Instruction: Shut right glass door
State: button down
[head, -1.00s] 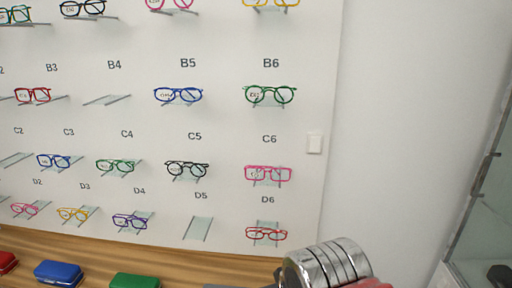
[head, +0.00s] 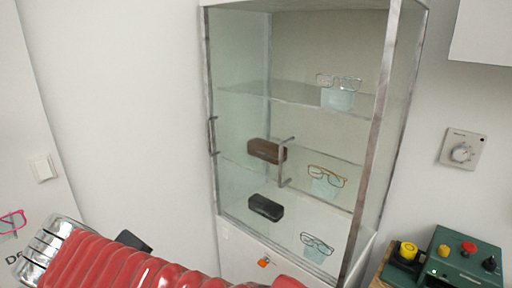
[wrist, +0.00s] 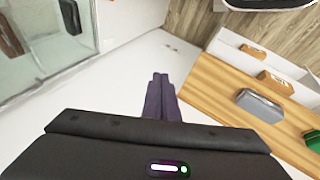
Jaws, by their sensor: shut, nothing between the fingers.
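The glass cabinet (head: 345,5) stands right of centre in the head view, with metal-edged glass panes. One upright handle (head: 212,135) is at its left edge and another handle (head: 285,162) is near the middle of the front. I cannot tell exactly where the right door's edges lie or how far it stands open. The cabinet glass also shows at the upper left of the wrist view (wrist: 45,45). My gripper (wrist: 160,78) is shut and empty, to the right of the glass and apart from it. In the head view the gripper is not clearly visible.
In the cabinet are a brown case (head: 267,151), a black case (head: 266,207) and several glasses. A green control box (head: 465,258) is at the lower right. A wooden counter (wrist: 210,85) with a grey case (wrist: 258,105) lies right of my gripper. Pale floor shows between.

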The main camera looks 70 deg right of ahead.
jog(key=s+d+r+m+g+h, duration=0.1)
jog(key=s+d+r+g+h, duration=0.1)
jog(key=d+r, duration=0.3)
jog(key=s+d+r+m+g+h, duration=0.2)
jog(key=d+r, duration=0.4)
jog(key=d, duration=0.8)
jog(key=s+d+r+m+g+h, duration=0.2)
jog(key=s+d+r+g+h, duration=0.2)
jog(key=d, duration=0.5)
notch_tip(320, 180, up, 2)
jog(key=shift+d+r+g+h, duration=0.1)
jog(key=shift+d+g+h, duration=0.05)
jog(key=shift+g+h, duration=0.75)
jog(key=s+d+f, duration=0.1)
jog(key=s+d, duration=0.7)
jog(key=shift+f, duration=0.15)
jog(key=shift+s, duration=0.1)
